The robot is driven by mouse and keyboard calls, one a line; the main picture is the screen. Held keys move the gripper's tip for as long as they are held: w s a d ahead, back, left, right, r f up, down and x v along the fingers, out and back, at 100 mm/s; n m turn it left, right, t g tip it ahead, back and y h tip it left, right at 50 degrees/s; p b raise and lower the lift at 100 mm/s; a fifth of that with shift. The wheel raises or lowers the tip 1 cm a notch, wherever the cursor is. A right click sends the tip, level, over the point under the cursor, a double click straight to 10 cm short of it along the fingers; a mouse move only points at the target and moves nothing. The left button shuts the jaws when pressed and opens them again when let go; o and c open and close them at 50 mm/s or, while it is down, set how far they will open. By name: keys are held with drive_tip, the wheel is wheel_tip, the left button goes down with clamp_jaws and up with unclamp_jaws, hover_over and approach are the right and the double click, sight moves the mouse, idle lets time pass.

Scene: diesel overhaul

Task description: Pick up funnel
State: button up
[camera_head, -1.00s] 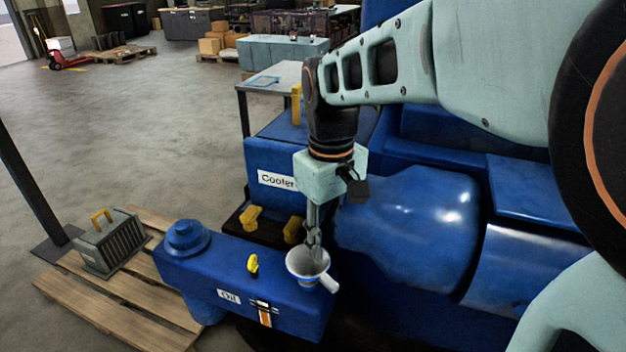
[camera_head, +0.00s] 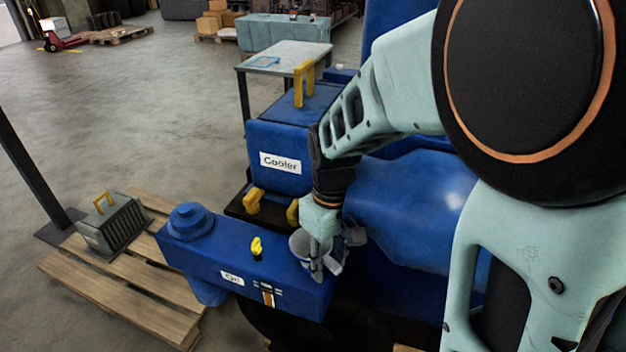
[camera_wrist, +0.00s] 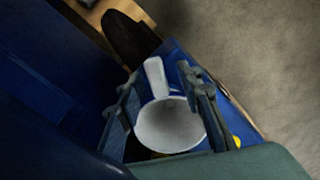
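The funnel (camera_head: 298,246), a pale bowl with a handle, sits at the right end of the blue oil tank (camera_head: 205,255), partly hidden by my gripper. In the wrist view the funnel (camera_wrist: 168,124) shows its round mouth, with its handle toward the top of the picture. My gripper (camera_head: 334,252) is down at the funnel. In the wrist view my gripper (camera_wrist: 165,105) is open, with one finger on each side of the funnel. The right finger overlaps the funnel's rim in the picture; I cannot tell whether either finger touches it.
A yellow cap (camera_head: 257,247) stands on the tank near the funnel. The blue cooler (camera_head: 275,145) and yellow handles (camera_head: 253,200) are behind. The large blue engine body (camera_head: 420,205) is close on the right. A wooden pallet (camera_head: 120,290) with a grey finned box (camera_head: 112,228) lies left.

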drive_tip(key=shift+f, duration=0.3)
clamp_jaws()
drive_tip(key=shift+r, duration=0.1)
